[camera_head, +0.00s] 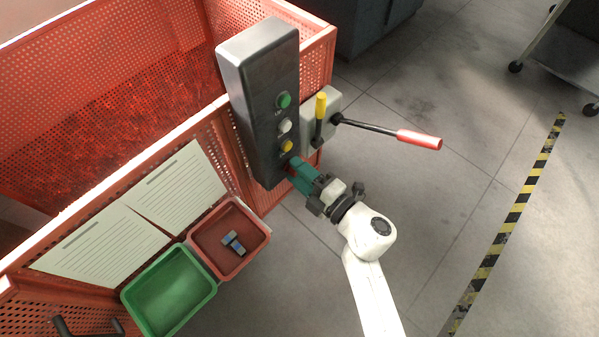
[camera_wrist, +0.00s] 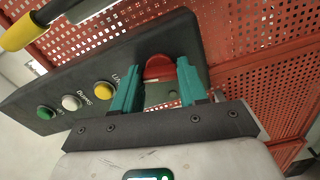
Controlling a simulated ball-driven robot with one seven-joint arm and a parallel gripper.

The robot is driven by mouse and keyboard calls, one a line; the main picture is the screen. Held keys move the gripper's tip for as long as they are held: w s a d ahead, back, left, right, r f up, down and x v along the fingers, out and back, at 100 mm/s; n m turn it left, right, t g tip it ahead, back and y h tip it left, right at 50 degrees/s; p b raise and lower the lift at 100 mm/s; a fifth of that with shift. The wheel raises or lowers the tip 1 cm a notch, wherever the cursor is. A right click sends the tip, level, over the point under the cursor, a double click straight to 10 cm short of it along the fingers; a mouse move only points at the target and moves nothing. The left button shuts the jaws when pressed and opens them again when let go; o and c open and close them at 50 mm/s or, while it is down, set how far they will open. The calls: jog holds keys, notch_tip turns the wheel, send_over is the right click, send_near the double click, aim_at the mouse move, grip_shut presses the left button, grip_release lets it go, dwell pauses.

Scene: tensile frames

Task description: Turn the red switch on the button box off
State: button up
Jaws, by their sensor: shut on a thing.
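The button box (camera_head: 258,62) is a dark grey upright box mounted at the corner of a red perforated crate. Its face carries a green button (camera_head: 284,100), a white button (camera_head: 285,125) and a yellow button (camera_head: 287,145). The red switch (camera_wrist: 158,66) is at the end of the row, past the yellow button, in the wrist view. My gripper (camera_head: 293,168) with teal fingers is at the lower end of the box. In the wrist view my gripper (camera_wrist: 155,85) has its fingers on either side of the red switch, shut on it. The switch is mostly hidden in the head view.
A grey lever unit (camera_head: 327,102) with a yellow-handled lever and a red-handled lever (camera_head: 418,139) sits right beside the box. A red bin (camera_head: 262,236) holding small items and an empty green bin (camera_head: 133,296) hang below papers. Open floor lies to the right.

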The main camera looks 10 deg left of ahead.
jog(key=shift+f+n, duration=0.1)
jog(key=shift+n, duration=1)
jog(key=shift+b, duration=0.3)
jog(key=o, duration=1.1)
jog(key=shift+c, duration=0.2)
jog(key=p+v, duration=0.2)
jog(key=v, duration=0.8)
jog(key=shift+s+d, duration=0.3)
